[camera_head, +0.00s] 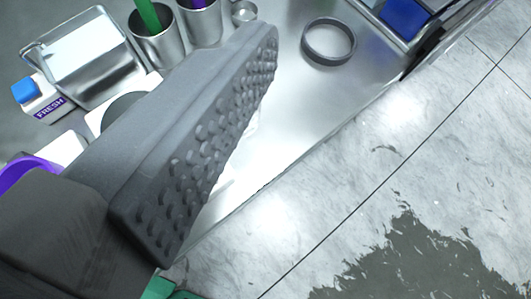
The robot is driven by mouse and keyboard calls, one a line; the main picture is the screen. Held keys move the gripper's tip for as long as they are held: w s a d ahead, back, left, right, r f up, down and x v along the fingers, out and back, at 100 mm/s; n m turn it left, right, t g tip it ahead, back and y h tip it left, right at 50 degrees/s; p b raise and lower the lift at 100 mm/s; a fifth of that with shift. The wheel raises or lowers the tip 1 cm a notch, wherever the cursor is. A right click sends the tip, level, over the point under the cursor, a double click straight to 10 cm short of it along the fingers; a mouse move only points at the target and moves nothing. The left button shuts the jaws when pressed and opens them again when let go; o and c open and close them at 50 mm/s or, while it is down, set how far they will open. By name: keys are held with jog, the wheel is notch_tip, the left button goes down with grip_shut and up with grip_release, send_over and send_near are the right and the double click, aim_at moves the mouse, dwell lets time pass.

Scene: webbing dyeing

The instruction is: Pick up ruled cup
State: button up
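One dark grey finger of my gripper (205,135) fills the left and middle of the view. Its studded pad faces right and is bare, with nothing against it. The other finger is not visible. I cannot make out a cup with ruled marks. Two metal cups stand at the top: one (155,50) holds a green stick, the other (201,26) holds something purple. They stand beyond my finger and apart from it. My finger hides part of the metal surface and partly covers a white item with a dark round part.
A grey ring (329,42) lies on the shiny metal table (290,105). A metal container (85,62), a carton marked FRESH (45,100) and a purple curved item (22,172) stand at left. A blue item (404,18) is top right. Marble floor (350,165) lies beyond the table edge.

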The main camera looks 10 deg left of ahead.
jog(key=s+a+f+n+y, duration=0.1)
jog(key=a+f+y, duration=0.15)
jog(key=f, duration=0.55)
jog(key=s+a+f+y, duration=0.15)
jog(key=a+f, duration=0.25)
jog(key=f, duration=0.4)
jog(key=shift+g, duration=0.3)
jog(key=x, duration=0.8)
jog(key=shift+f+b, duration=0.1)
jog(key=shift+b, duration=0.2)
jog(key=shift+w+a, duration=0.2)
jog(key=shift+w, duration=0.4)
jog(key=shift+r+x, duration=0.15)
jog(key=shift+x, duration=1)
jog(key=shift+r+x, duration=0.1)
jog(key=shift+x, duration=1.1)
jog(key=shift+w, duration=0.1)
jog(key=c, duration=1.1)
